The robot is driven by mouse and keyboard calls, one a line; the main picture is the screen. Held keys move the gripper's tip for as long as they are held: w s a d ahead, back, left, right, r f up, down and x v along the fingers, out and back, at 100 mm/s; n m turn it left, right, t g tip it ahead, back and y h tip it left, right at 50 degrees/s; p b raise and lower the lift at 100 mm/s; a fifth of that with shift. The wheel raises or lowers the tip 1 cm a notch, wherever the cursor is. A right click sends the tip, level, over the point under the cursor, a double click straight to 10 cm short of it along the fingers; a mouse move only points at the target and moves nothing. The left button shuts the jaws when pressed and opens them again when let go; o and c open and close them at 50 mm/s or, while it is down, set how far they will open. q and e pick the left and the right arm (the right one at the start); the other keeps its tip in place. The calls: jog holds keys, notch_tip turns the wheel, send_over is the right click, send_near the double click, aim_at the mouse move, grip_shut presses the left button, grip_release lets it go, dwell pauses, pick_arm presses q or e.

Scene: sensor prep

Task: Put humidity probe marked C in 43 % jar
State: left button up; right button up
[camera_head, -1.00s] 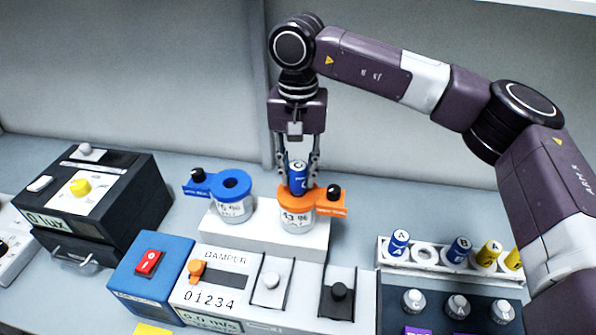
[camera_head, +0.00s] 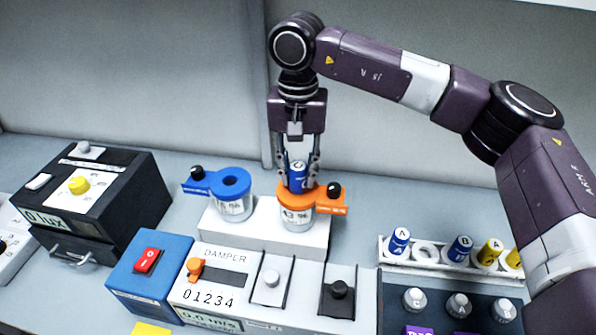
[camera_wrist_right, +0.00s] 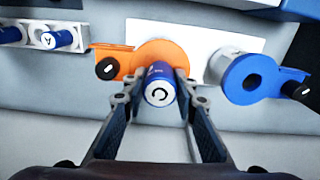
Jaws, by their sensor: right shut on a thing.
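The blue humidity probe with a white top marked C (camera_head: 298,177) is upright at the orange-collared jar. It also shows in the right wrist view (camera_wrist_right: 160,84). The 43 % jar (camera_head: 296,219) has an orange collar (camera_head: 322,193) and stands on a white block. My right gripper (camera_head: 298,181) points straight down from above and is shut on the probe. The probe's lower part is hidden by the collar and fingers; how deep it sits I cannot tell. My left gripper is not in view.
A blue-collared jar (camera_head: 233,205) with an open hole stands just left on the same white block (camera_head: 262,232). A rack (camera_head: 400,258) at right holds several blue and yellow probes and an empty ring. A damper box (camera_head: 215,290) is in front; a black lux box (camera_head: 110,205) stands left.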

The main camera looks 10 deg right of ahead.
jog(key=shift+f, duration=0.2)
jog(key=o, duration=1.5)
jog(key=shift+r, duration=0.15)
jog(key=shift+r+p, duration=2.3)
jog(key=shift+r, duration=1.6)
jog(key=shift+s+f, duration=0.1)
